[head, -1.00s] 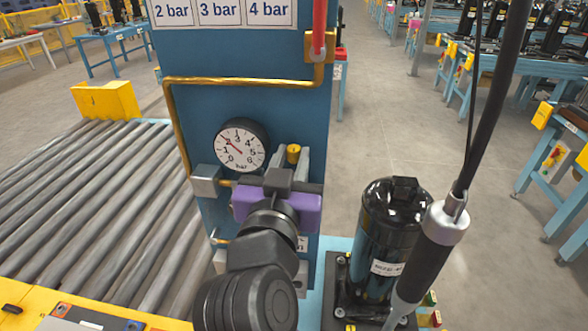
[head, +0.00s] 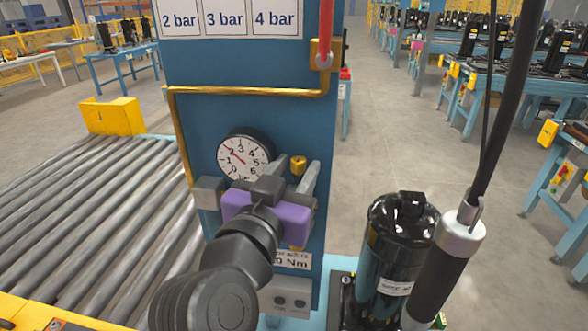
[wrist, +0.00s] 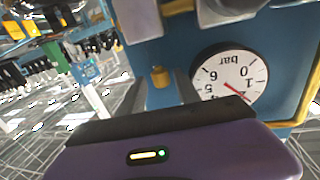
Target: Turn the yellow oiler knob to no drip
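The yellow oiler knob (head: 298,165) is on the blue panel, right of the round pressure gauge (head: 243,158). It also shows in the wrist view (wrist: 160,76), where the picture is upside down. My gripper (head: 299,160) has a purple body and two grey fingers, one on each side of the knob. The fingers are open, with gaps visible beside the knob, and hold nothing. How far their tips reach along the knob is hard to tell. The gripper body hides the panel below the knob. The gauge needle points near 2 bar.
A gold pipe (head: 250,92) runs across the panel above the gauge, and a red hose (head: 323,30) comes down at upper right. A black compressor (head: 397,250) and a hanging tool (head: 445,265) stand right of my arm. A roller conveyor (head: 90,210) lies left.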

